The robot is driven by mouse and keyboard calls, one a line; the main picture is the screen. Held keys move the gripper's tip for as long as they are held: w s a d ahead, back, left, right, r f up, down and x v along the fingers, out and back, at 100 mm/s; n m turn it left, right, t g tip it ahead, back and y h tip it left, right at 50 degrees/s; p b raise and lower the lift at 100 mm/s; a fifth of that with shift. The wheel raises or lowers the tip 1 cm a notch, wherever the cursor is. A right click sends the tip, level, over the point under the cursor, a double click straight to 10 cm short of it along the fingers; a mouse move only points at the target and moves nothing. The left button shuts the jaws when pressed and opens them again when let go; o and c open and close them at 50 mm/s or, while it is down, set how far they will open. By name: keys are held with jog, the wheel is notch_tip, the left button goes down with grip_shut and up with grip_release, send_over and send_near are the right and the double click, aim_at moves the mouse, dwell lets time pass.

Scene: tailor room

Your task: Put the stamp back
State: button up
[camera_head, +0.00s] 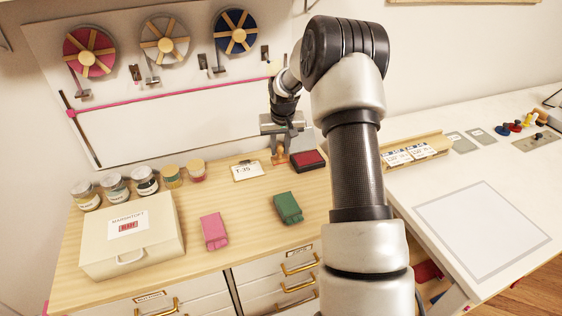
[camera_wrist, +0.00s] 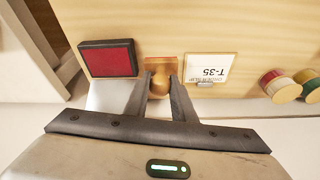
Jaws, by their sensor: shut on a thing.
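A wooden stamp (camera_wrist: 160,84) with a round knob stands between the red ink pad and the T-35 card in the wrist view. It also shows in the head view (camera_head: 279,156), at the back of the wooden cabinet top. My gripper (camera_wrist: 160,88) is shut on the stamp's knob from above, one finger on each side. My gripper (camera_head: 280,143) is partly hidden in the head view. The stamp's base looks at or very near the surface; I cannot tell whether it touches. The red ink pad (camera_wrist: 107,58) lies beside it, and in the head view (camera_head: 308,160).
The T-35 card (camera_head: 247,171) lies left of the stamp. Several jars (camera_head: 145,180) stand at the back left, behind a cream box (camera_head: 132,238). Pink (camera_head: 214,231) and green (camera_head: 288,207) folded cloths lie in front. A white table (camera_head: 480,210) is at right.

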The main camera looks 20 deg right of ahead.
aim_at(280, 155)
jog(key=shift+f, duration=2.6)
jog(key=o, duration=1.1)
jog(key=shift+c, duration=0.2)
